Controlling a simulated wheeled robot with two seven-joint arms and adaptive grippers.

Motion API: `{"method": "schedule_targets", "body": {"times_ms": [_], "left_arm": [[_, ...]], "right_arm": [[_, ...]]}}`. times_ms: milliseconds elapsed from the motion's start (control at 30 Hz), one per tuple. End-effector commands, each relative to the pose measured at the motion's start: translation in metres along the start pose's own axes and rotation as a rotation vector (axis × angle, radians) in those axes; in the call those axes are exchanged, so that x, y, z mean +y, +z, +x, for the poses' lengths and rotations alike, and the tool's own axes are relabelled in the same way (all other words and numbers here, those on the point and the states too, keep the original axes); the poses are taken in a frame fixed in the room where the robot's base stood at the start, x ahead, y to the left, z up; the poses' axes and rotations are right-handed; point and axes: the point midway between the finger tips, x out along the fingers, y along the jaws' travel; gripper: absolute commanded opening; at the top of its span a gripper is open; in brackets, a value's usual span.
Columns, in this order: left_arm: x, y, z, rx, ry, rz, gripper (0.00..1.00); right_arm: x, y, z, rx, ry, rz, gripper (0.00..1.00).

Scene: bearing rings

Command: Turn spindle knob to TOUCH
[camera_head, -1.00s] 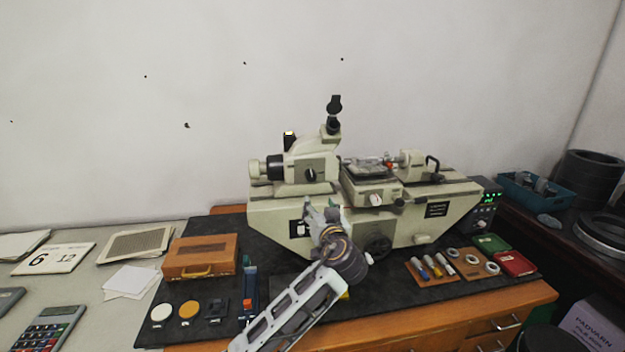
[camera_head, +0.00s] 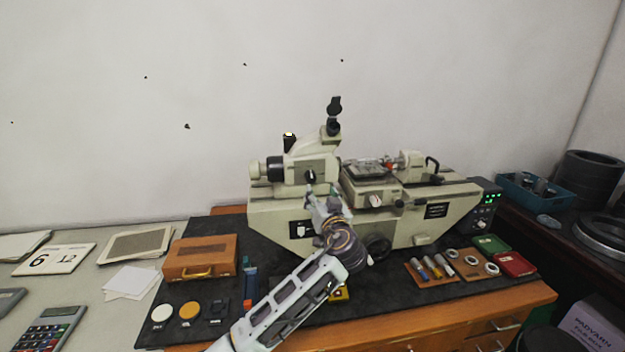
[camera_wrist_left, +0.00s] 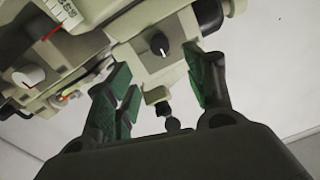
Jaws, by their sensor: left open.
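The cream measuring machine (camera_head: 270,215) stands on the dark mat. A black knob with a pale pointer mark sits on its upper left block (camera_head: 292,190); this knob (camera_head: 311,176) is just above my left gripper (camera_head: 320,193) in the head view. In the left wrist view the same knob (camera_wrist_left: 160,44) shows beyond and between the green-padded fingers of my left gripper (camera_wrist_left: 160,82). The fingers are open and empty, apart from the knob. I cannot read any TOUCH lettering. A second, pale knob (camera_head: 375,200) is on the middle block. My right gripper is not in view.
A wooden case (camera_head: 200,258) stands left. Boards with pins and rings (camera_head: 432,269) lie right. A control box with green digits (camera_head: 487,205) stands at the right end. The wall behind is bare.

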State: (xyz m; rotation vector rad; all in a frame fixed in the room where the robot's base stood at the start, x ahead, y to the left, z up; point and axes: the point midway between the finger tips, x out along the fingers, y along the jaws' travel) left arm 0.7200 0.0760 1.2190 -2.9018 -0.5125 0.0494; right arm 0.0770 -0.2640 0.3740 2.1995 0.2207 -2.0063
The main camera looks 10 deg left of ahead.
Motion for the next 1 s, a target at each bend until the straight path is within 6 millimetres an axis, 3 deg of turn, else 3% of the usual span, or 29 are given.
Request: {"method": "schedule_targets", "body": {"times_ms": [1000], "left_arm": [[0.0, -0.001, 0.1, -0.001, 0.0, 0.001, 0.54]], "right_arm": [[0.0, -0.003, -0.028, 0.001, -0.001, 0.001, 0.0]]}}
